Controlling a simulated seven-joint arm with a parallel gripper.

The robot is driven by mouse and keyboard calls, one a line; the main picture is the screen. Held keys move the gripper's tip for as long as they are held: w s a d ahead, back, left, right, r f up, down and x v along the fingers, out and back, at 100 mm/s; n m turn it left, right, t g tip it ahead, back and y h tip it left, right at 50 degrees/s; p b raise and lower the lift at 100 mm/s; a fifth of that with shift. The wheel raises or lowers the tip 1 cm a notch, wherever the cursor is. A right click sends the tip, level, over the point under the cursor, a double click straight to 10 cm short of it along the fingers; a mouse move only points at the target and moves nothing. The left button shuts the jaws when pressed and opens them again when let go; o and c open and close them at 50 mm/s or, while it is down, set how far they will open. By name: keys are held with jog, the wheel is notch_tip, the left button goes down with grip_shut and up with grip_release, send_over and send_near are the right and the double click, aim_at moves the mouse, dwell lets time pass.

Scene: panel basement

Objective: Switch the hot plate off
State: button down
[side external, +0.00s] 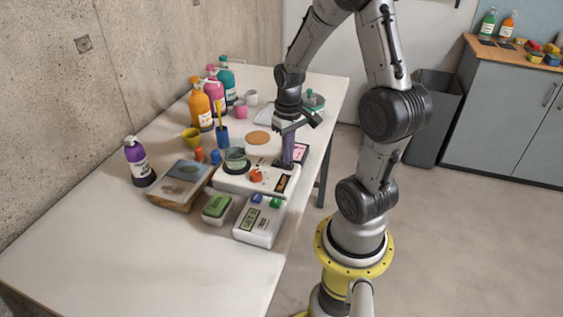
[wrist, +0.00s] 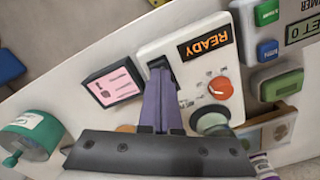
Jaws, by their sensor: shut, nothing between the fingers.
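The hot plate (side external: 233,182) is a white box on the table, with a red knob (side external: 256,176) and a dark display. In the wrist view the hot plate (wrist: 185,42) shows an orange READY display (wrist: 205,45) and the red knob (wrist: 220,88) beside small markings. My gripper (side external: 286,164) is shut and empty, pointing down at the hot plate's edge beside the display. Its purple fingertips (wrist: 158,78) are right at a dark switch-like part (wrist: 159,64), partly hidden by them. I cannot tell whether they touch it or how it is set.
A white timer (side external: 258,230) with blue and green buttons and a green-topped box (side external: 217,208) stand in front. A pink-screened device (wrist: 113,85) is on the other side. A round glass dish (side external: 236,157), bottles and cups crowd behind. The table's near-left area is clear.

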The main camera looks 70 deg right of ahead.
jog(key=shift+f, duration=0.35)
jog(key=shift+r, duration=3.55)
